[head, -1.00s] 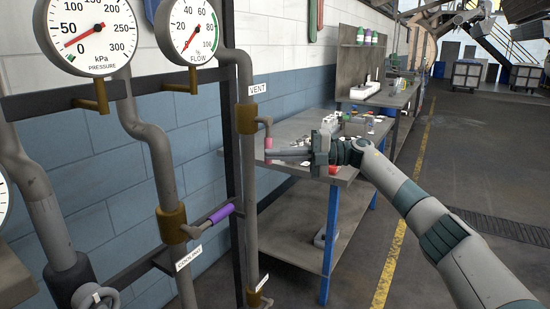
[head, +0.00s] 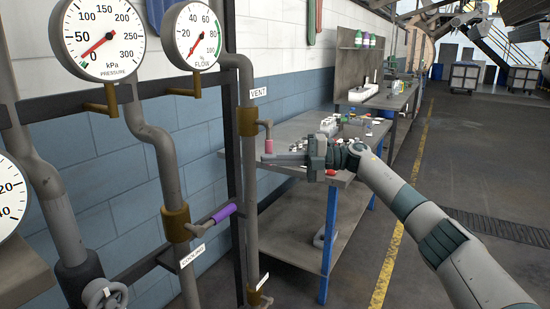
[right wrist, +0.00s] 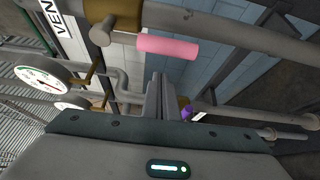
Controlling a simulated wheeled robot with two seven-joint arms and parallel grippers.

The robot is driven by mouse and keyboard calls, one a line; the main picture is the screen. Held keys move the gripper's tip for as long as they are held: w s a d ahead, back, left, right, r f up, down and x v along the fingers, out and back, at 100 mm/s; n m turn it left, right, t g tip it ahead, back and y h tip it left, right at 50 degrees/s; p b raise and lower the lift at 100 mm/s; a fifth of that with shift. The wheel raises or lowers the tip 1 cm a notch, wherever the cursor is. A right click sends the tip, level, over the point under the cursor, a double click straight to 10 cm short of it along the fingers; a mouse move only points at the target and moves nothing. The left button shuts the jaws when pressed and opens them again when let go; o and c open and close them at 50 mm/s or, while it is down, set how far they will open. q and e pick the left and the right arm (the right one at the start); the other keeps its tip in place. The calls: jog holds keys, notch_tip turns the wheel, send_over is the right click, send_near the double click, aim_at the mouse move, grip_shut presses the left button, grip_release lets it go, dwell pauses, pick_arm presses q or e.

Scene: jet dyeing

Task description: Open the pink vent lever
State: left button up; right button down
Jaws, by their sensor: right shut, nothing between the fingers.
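The pink vent lever (head: 268,146) hangs down from the brass valve body (head: 247,121) beside the VENT label (head: 258,92) on the vertical pipe. In the right wrist view the pink grip (right wrist: 167,47) lies across the upper middle, next to the brass fitting (right wrist: 122,22). My right gripper (head: 268,158) is shut and empty. In the head view its fingertips overlap the lower end of the pink grip. In the right wrist view the fingers (right wrist: 160,95) point toward the grip, with a gap showing in the picture. I cannot tell whether they touch. My left gripper is not in view.
A purple-handled coolant valve (head: 224,212) sits lower left on the neighbouring pipe. Pressure (head: 103,38) and flow (head: 193,36) gauges stand above. A workbench (head: 345,176) with small items is behind my right gripper.

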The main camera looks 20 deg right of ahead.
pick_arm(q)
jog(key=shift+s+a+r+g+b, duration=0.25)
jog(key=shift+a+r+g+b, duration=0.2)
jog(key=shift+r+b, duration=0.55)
pick_arm(e)
jog(key=v, duration=0.9)
jog(key=shift+s+d+f, duration=0.2)
jog(key=shift+s, duration=0.35)
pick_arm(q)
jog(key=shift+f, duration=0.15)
